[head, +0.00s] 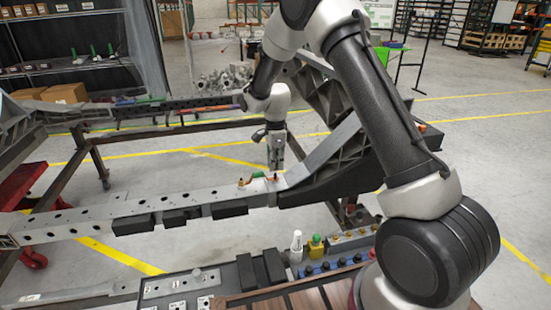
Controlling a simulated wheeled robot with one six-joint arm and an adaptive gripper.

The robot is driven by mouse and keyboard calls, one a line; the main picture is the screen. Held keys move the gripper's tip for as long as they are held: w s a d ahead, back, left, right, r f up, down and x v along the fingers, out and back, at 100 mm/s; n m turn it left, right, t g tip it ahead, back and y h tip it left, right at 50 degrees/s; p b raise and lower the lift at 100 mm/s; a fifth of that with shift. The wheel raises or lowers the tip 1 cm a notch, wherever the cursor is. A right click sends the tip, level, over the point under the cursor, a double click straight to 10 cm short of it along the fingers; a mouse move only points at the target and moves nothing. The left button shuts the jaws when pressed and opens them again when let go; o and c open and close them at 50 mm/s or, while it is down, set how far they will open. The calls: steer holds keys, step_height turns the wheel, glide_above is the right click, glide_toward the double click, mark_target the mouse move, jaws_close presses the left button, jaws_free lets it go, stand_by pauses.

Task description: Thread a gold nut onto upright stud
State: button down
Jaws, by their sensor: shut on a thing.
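My gripper (275,168) points straight down over the right part of the grey chassis rail (180,197). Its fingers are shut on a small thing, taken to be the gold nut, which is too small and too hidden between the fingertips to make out. A small upright stud (241,183) stands on the rail left of my gripper. Close under the fingertips is another small reddish-gold detail, and I cannot tell whether the fingertips touch it. A green and copper-coloured piece (257,175) lies on the rail just left of the fingertips.
A dark angled chassis arm (335,170) rises right of my gripper. In front is a bench with a white bottle (296,246), a yellow bottle with a green cap (316,247), a blue tray (330,263) of dark knobs and black blocks (260,268).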

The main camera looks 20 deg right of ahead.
steer(key=shift+f, duration=0.25)
steer(key=shift+f, duration=0.1)
steer(key=shift+f, duration=0.55)
steer(key=shift+f, duration=0.2)
steer(key=shift+f, duration=0.4)
stand_by(0.3)
steer(key=n, duration=0.6)
steer(key=shift+s, duration=0.1)
steer(key=n, duration=0.4)
steer(key=shift+f, duration=0.1)
